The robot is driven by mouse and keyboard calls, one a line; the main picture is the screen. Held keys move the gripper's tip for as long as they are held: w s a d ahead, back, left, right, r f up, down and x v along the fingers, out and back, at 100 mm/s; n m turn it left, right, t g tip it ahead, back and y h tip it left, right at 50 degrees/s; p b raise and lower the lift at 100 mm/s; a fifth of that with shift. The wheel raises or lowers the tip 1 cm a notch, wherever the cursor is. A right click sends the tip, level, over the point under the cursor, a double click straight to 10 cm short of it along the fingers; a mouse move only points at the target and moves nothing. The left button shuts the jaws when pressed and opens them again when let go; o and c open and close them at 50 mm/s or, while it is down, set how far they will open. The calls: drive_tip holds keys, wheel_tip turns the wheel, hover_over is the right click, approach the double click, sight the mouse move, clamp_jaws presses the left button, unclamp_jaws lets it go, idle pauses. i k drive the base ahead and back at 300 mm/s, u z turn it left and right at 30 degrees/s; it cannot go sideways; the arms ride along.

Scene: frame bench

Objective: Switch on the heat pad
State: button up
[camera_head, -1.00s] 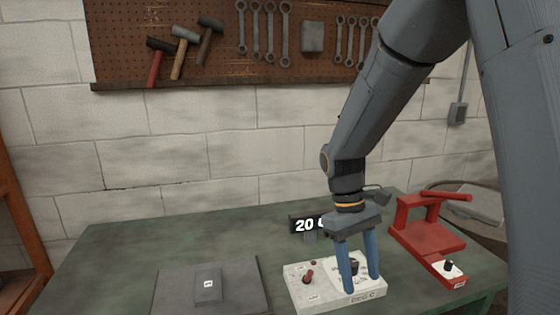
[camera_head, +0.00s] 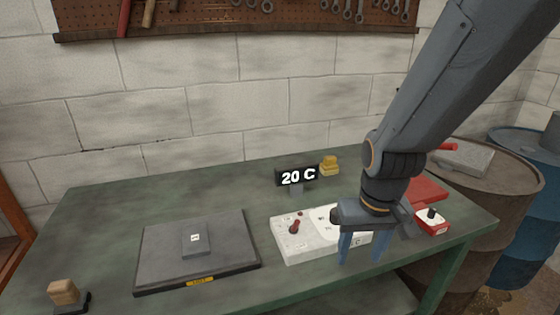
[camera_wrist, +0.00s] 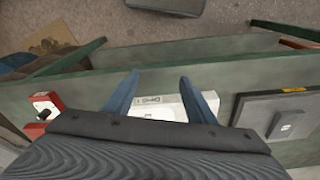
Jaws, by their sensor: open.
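The heat pad (camera_head: 165,262) is a dark flat plate with a yellow front label, on the left of the bench; a small grey block (camera_head: 196,238) sits on it. The white control box (camera_head: 290,248) stands right of it, with a red toggle lever (camera_head: 295,226) on its left part and a white dial face partly hidden by my gripper. A display (camera_head: 297,177) behind it reads 20 C. My open, empty gripper (camera_head: 361,258) points down at the box's right front. In the wrist view the box (camera_wrist: 160,108) shows between my fingers, and the pad (camera_wrist: 258,112) lies to the right.
Barrels (camera_head: 490,185) stand beyond the right end. Bench left of the display is clear.

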sight(293, 229)
drive_tip(key=k, duration=1.3)
drive_tip(key=z, duration=0.2)
drive_tip(key=i, duration=0.9)
drive_tip(key=u, duration=0.15)
